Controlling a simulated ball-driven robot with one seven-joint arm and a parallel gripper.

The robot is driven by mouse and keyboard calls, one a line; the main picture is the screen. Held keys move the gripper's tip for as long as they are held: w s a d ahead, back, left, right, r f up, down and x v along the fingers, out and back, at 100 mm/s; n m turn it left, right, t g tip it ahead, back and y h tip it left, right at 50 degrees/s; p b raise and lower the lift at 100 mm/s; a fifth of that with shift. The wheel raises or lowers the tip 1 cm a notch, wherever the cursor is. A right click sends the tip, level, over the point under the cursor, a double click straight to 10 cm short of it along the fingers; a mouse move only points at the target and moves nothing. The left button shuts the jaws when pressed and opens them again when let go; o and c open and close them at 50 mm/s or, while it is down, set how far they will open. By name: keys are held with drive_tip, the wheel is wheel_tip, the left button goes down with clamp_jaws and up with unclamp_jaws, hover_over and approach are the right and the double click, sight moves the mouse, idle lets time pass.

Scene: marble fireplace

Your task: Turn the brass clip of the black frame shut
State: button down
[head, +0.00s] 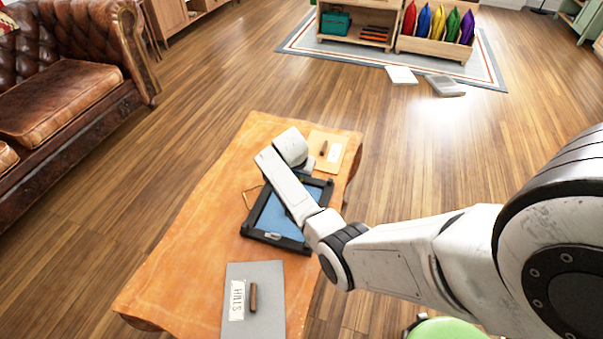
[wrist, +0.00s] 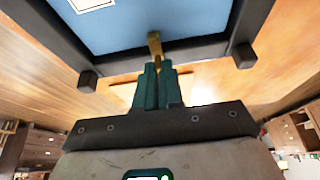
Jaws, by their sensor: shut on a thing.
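The black frame (head: 290,244) lies on the orange-topped table with its blue back panel (head: 277,218) facing up; my arm covers part of it. In the wrist view the frame's dark rim (wrist: 55,38) and blue panel (wrist: 150,22) fill the top. The brass clip (wrist: 154,42) stands at the middle of the rim side nearest my gripper, its upper end over the rim at the panel's edge. My gripper (wrist: 153,72) has its green fingers closed on the clip's lower end. In the head view my arm mostly hides the fingers, and the clip cannot be made out.
The table (head: 190,255) also holds a grey board (head: 268,312) with a label and small brown block at the near end, and a tan board (head: 341,139) at the far end. A thin brass-coloured piece (head: 245,198) lies left of the frame. The table's left side is clear.

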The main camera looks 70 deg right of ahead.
idle(0.3)
drive_tip(key=c, duration=1.3)
unclamp_jaws()
drive_tip(key=shift+o, duration=0.2)
drive_tip(key=p+v, duration=0.3)
drive_tip(key=v, duration=0.7)
drive_tip(key=shift+r, duration=0.4)
drive_tip(key=shift+a, duration=0.1)
drive_tip(key=s+a+r+n+y+p, duration=0.1)
drive_tip(key=s+a+r+n+p, duration=0.2)
drive_tip(key=a, duration=0.7)
drive_tip(key=s+a+r+n+y+p, duration=0.2)
drive_tip(key=s+a+r+n+p, duration=0.2)
drive_tip(key=s+a+n, duration=0.4)
drive_tip(key=s+a+r+n+y+p, duration=0.1)
drive_tip(key=s+a+r+n+p, duration=0.3)
drive_tip(key=a, duration=0.8)
drive_tip(key=shift+s+a+n+t, duration=0.2)
drive_tip(key=shift+s+n+t, duration=0.1)
drive_tip(key=shift+s+n, duration=0.75)
